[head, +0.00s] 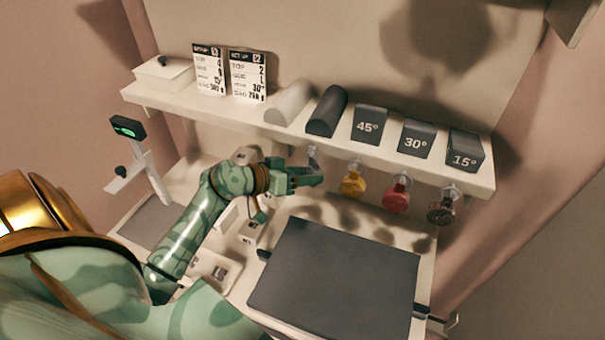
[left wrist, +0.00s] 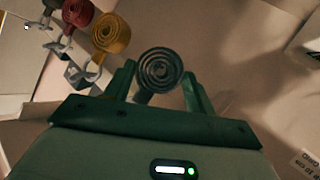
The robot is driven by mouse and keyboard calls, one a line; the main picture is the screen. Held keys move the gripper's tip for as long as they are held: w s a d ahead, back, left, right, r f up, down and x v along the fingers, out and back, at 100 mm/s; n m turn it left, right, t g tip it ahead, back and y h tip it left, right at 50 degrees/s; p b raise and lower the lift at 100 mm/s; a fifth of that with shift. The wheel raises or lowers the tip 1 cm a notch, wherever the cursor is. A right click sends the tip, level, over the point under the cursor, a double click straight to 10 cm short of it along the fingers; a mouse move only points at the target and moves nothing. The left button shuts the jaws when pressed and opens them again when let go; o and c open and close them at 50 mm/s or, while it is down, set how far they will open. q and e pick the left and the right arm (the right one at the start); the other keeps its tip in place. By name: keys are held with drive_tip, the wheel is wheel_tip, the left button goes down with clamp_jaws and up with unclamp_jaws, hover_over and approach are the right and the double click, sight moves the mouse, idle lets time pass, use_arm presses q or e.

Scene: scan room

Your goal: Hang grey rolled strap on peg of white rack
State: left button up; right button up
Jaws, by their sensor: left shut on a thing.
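My left gripper (head: 308,178) is shut on the grey rolled strap (left wrist: 158,70), which shows as a spiral between the fingers in the left wrist view. In the head view the strap is hidden by the gripper or cannot be made out. The gripper is just below the front edge of the white rack (head: 225,113), at the left end of its row of pegs. An empty peg (head: 313,155) shows right by the gripper; it also shows in the left wrist view (left wrist: 82,76), left of the strap and apart from it in the picture. My right gripper is not in view.
Yellow (head: 353,184), red (head: 396,198) and dark (head: 440,212) rolled straps hang on pegs to the right. Angled blocks (head: 370,125), rolls and cards (head: 247,77) stand on the rack. A dark pad (head: 335,275) lies below; a small stand (head: 140,160) is at left.

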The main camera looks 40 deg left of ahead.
use_arm(q)
drive_tip(key=o, duration=1.2)
drive_tip(key=shift+c, duration=0.2)
drive_tip(key=shift+s, duration=0.1)
drive_tip(key=p+v, duration=0.1)
drive_tip(key=v, duration=1.5)
drive_tip(key=shift+p, duration=0.4)
drive_tip(key=shift+s, duration=0.1)
